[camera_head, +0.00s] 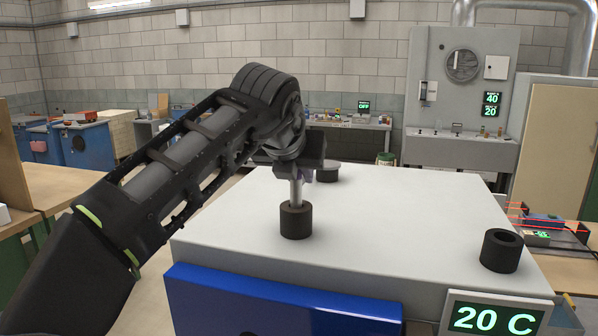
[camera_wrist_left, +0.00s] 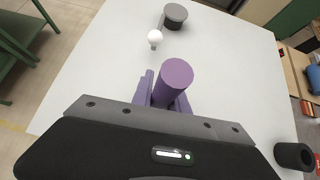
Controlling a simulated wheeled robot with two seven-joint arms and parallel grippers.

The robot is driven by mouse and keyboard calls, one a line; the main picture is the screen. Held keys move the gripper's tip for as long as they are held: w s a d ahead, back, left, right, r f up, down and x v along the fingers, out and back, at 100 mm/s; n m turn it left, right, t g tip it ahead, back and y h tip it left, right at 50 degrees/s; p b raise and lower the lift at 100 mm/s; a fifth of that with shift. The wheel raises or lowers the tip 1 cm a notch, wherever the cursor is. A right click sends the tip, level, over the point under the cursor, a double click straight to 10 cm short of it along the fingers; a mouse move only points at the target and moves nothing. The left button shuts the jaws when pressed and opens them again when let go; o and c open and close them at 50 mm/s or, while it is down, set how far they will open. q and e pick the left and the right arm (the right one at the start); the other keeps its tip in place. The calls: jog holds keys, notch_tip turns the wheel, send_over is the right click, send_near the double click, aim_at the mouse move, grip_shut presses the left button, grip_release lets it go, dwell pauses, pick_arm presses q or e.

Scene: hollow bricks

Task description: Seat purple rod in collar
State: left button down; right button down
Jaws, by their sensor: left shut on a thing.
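The purple rod (camera_wrist_left: 175,78) is between the fingers of my left gripper (camera_wrist_left: 165,98) in the left wrist view, its round end facing the camera. In the head view my left gripper (camera_head: 302,174) is low over the table, and only a small purple patch (camera_head: 309,176) shows there. A pale grey rod (camera_head: 297,191) stands upright in the front black collar (camera_head: 296,221), right under the gripper; I cannot tell whether they touch. The purple rod's lower end is hidden. A back collar (camera_head: 328,174) has a grey top. The right collar (camera_head: 502,251) is empty. My right gripper is out of view.
A white ball on a short stem (camera_wrist_left: 155,38) stands near the back collar in the left wrist view. A blue panel (camera_head: 280,300) and a "20 C" display (camera_head: 495,318) are at the table's front.

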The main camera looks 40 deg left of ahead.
pick_arm(q)
jog(key=shift+f+b, duration=0.8)
jog(key=shift+f, duration=0.3)
jog(key=c, duration=1.2)
grip_release()
jog(key=shift+s+d+r, duration=0.1)
jog(key=shift+s+r, duration=0.15)
jog(key=v, duration=0.7)
jog(key=shift+s, duration=0.1)
